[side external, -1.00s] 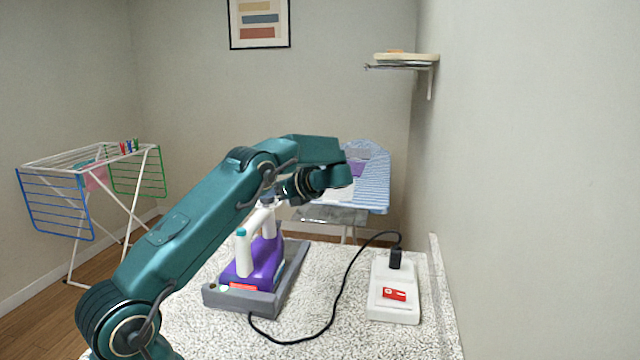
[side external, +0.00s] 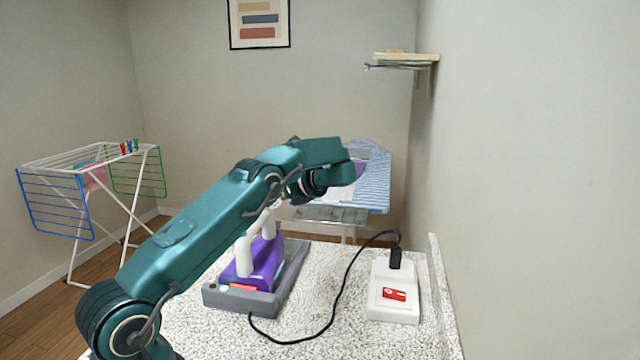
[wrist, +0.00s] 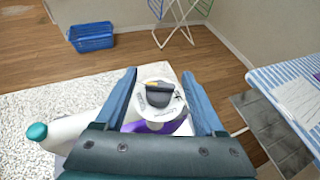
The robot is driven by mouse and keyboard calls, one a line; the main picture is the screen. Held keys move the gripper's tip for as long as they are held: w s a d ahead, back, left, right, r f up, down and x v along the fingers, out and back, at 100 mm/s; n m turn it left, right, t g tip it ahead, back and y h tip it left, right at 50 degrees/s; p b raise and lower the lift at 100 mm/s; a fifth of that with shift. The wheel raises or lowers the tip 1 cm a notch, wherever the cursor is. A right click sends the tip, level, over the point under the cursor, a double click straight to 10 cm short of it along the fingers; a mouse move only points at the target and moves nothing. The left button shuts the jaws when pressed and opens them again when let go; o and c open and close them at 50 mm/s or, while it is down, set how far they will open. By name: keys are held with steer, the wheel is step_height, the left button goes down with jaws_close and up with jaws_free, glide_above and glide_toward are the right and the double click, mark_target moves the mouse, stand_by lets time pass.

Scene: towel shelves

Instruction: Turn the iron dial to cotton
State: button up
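The purple and white iron (side external: 262,262) rests on a grey base on the speckled counter. Its white handle has a teal end (wrist: 37,131), seen in the wrist view. The dial is a pale disc (wrist: 150,109) with a dark raised knob (wrist: 160,96) and a yellowish mark at its top. My gripper (wrist: 160,78) is open, with one blue finger on each side of the dial. I see no clear contact between fingers and knob. The markings on the disc are too small to read. In the side view, my arm hides the dial and fingertips.
A black cord (side external: 340,290) runs from the iron's base to a white power block (side external: 394,303) with a red switch on the right of the counter. The wall stands close on the right. An ironing board (side external: 372,178) is behind, a drying rack (side external: 90,190) at left.

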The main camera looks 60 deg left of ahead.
steer(key=shift+v, duration=2.5)
steer(key=shift+r, duration=0.1)
